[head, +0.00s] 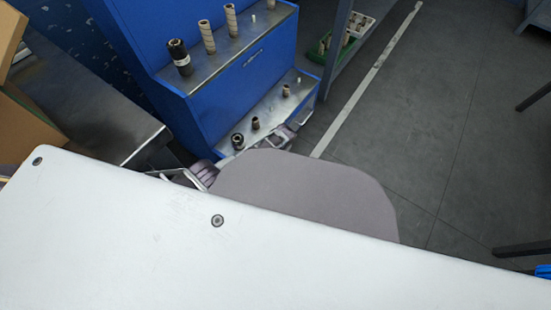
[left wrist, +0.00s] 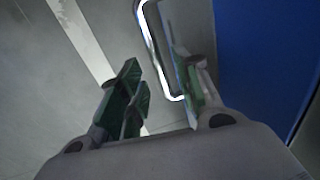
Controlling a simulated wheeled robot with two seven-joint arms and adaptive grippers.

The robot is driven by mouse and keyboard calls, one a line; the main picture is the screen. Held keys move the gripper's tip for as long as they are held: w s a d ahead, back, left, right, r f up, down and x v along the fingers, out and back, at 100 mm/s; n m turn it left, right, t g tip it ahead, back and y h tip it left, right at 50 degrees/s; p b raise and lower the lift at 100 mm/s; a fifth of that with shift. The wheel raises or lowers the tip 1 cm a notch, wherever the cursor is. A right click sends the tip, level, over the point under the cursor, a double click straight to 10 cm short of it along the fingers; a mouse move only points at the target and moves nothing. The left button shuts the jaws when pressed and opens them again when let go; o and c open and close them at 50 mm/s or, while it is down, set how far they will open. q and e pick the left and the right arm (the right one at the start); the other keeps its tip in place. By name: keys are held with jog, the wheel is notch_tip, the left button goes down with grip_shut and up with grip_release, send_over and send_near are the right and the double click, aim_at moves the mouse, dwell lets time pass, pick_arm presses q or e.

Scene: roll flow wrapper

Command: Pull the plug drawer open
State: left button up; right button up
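The plug drawer (head: 272,106) is at the bottom of the blue cabinet in the head view, with several dark and pale plugs on its metal top. Its silver handle (left wrist: 154,50) is a loop in the left wrist view, beside the blue front. My left gripper (left wrist: 160,78) is open, with green pads. The handle's outer bar lies between its fingers; the right finger appears inside the loop, the left finger apart from the bar. In the head view, the left gripper (head: 284,134) is mostly hidden.
The blue cabinet's upper shelf (head: 225,55) holds several rolls. A metal table (head: 85,115) with cardboard boxes (head: 30,130) stands at the left. A green tray (head: 325,45) is at the back. Open grey floor (head: 440,120) with a pale stripe (head: 365,85) lies at the right.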

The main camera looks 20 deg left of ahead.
pick_arm(q)
jog(key=shift+f, duration=0.4)
jog(key=shift+c, duration=0.2)
grip_shut()
